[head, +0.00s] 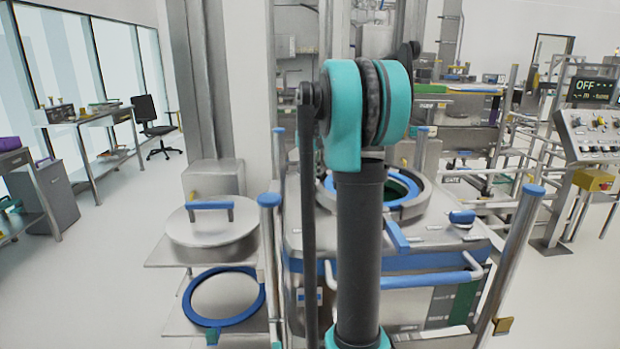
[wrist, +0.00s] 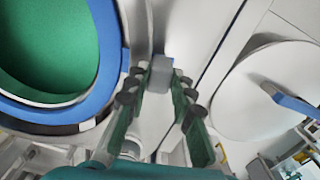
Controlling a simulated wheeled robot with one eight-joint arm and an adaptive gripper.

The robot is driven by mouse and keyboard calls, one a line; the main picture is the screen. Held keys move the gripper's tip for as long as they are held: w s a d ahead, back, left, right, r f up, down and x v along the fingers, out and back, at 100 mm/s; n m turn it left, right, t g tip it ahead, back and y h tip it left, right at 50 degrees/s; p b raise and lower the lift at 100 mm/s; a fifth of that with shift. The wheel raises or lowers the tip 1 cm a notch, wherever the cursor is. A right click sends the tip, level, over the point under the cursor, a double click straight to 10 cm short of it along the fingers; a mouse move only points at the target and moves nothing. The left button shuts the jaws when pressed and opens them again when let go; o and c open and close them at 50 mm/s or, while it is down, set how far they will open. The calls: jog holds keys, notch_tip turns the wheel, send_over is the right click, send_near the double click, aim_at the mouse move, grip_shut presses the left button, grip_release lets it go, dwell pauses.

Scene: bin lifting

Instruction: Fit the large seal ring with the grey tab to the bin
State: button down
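The bin (head: 440,262) is the large metal box in the middle of the head view, with a round opening on top. A blue seal ring (head: 402,178) lies at this opening; my arm hides part of it. In the wrist view, the blue ring (wrist: 114,45) is at the left around a green interior. A grey tab (wrist: 161,76) lies between the fingertips of my gripper (wrist: 161,70), which appears shut on it. The joint between tab and ring is hidden, and I cannot tell whether the ring is fully seated. My gripper is hidden in the head view.
A round metal lid (head: 212,222) with a blue handle rests on a shelf left of the bin. Another blue ring (head: 250,312) with a greenish tab lies on the lower shelf. Blue-capped posts (head: 520,255) stand near the bin. Open floor lies at the left.

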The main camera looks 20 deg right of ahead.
jog(key=c, duration=1.2)
grip_release()
notch_tip(320, 180, up, 12)
